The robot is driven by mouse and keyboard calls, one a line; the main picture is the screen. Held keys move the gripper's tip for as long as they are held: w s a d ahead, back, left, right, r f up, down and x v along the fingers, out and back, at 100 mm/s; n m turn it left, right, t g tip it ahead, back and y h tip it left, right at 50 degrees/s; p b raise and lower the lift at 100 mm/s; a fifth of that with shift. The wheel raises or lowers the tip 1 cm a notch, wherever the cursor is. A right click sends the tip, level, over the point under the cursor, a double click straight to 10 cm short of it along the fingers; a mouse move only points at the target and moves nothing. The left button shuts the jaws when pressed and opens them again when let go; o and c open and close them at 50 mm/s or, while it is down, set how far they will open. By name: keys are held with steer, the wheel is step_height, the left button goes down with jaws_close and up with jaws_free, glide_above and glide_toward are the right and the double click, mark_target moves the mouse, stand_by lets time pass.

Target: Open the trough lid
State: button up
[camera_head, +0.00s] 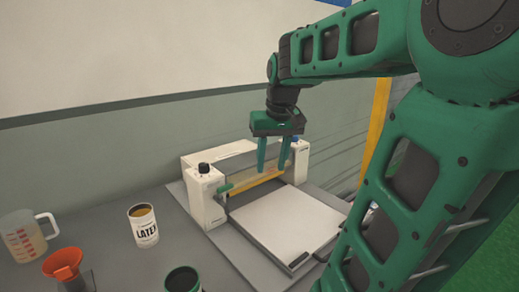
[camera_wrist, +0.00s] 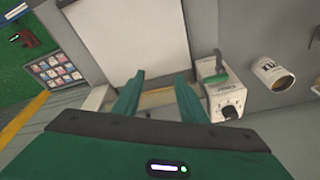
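A white machine (camera_head: 206,205) with a dark knob on its left end block stands on the grey table against the wall. A yellowish trough (camera_head: 258,190) runs between its end blocks, with what looks like a see-through lid over it; the lid's edges are hard to tell. A green lever (camera_head: 225,187) sticks out by the left block and also shows in the wrist view (camera_wrist: 214,77). My gripper (camera_head: 274,170) is open and empty, fingers pointing down over the trough area. In the wrist view its fingers (camera_wrist: 158,80) are apart in front of the trough; contact cannot be told.
A flat white plate (camera_head: 285,222) lies in front of the trough. A latex can (camera_head: 143,226), a measuring jug (camera_head: 28,235), an orange funnel (camera_head: 64,264) and a dark green container (camera_head: 183,279) stand to the left. The wall is close behind the machine.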

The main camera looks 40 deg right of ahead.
steer(key=w+d+r+t+h, duration=0.1)
steer(key=w+d+r, duration=0.5)
steer(key=w+r, duration=0.2)
glide_toward(255, 153)
steer(key=shift+n, duration=0.3)
steer(key=f, duration=0.1)
steer(key=s+f, duration=0.1)
steer(key=f, duration=0.1)
steer(key=s+f, duration=0.1)
steer(key=shift+s+a+f, duration=0.2)
steer(key=shift+a+f, duration=0.15)
steer(key=shift+a, duration=0.05)
steer(key=shift+d+t, duration=0.1)
steer(key=shift+t, duration=0.2)
jaws_close()
